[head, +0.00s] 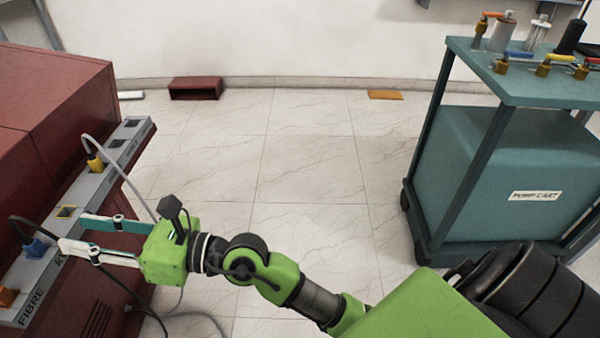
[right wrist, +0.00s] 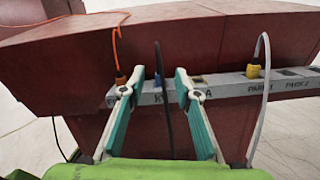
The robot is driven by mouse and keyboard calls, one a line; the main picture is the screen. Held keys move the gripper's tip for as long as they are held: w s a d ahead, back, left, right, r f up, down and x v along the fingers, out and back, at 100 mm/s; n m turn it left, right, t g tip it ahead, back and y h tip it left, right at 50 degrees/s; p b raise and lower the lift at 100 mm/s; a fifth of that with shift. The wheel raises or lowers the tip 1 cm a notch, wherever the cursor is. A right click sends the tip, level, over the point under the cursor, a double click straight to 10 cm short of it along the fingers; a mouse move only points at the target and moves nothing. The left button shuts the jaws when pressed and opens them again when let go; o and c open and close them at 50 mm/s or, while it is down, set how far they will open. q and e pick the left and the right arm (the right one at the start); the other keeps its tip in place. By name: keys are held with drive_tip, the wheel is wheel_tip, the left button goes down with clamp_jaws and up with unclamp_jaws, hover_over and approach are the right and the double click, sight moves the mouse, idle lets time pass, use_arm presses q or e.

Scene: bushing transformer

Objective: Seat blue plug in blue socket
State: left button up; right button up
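The blue plug (head: 34,248) stands at the grey socket strip (head: 100,188) on the red cabinet, its dark cable arching off to the left. It also shows in the right wrist view (right wrist: 157,80), between and beyond the fingertips, cable hanging down. I cannot tell whether it is fully seated. The blue socket's opening is not visible; the plug may hide it. My right gripper (head: 72,234) is open and empty beside the strip, its fingers apart and pointing at the plug area; it also shows in the right wrist view (right wrist: 160,73). My left gripper is out of view.
The strip holds an orange plug (head: 8,296), a yellow plug (head: 95,163) with a pale cable, and an open yellow-rimmed socket (head: 67,212). Cables hang near my right gripper. A teal pump cart (head: 490,165) stands right. The tiled floor (head: 300,150) between is clear.

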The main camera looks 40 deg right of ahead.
drive_tip(key=w+d+r+m+t+h, duration=0.1)
drive_tip(key=d+r+m+t+h, duration=0.2)
drive_tip(key=d+m+t, duration=0.4)
drive_tip(key=d+r+m+t+h, duration=0.25)
drive_tip(key=d+m, duration=0.25)
drive_tip(key=m, duration=0.4)
drive_tip(key=d+f+m+g+h, duration=0.1)
drive_tip(key=d+f+m+h, duration=0.45)
drive_tip(key=d+m, duration=0.25)
drive_tip(key=d+f+m+g+h, duration=0.2)
drive_tip(key=d+f+m+h, duration=0.2)
drive_tip(key=d+m+h, duration=0.35)
drive_tip(key=s+d+f+m+g, duration=0.2)
drive_tip(key=s+f+m+g, duration=0.2)
drive_tip(key=f, duration=0.4)
drive_tip(key=s+d+f+m+g, duration=0.3)
drive_tip(key=s+f+m+g, duration=0.1)
drive_tip(key=f, duration=0.5)
drive_tip(key=s+a+f+m+g+y, duration=0.1)
drive_tip(key=s+a+f+g, duration=0.1)
drive_tip(key=s+f, duration=0.3)
drive_tip(key=s+a+f+m+g+y, duration=0.1)
drive_tip(key=s+f+g, duration=0.4)
drive_tip(key=s, duration=0.6)
drive_tip(key=shift+s+a+f+m+y, duration=0.15)
drive_tip(key=shift+a+f+m+y, duration=0.15)
drive_tip(key=shift+a+y, duration=0.7)
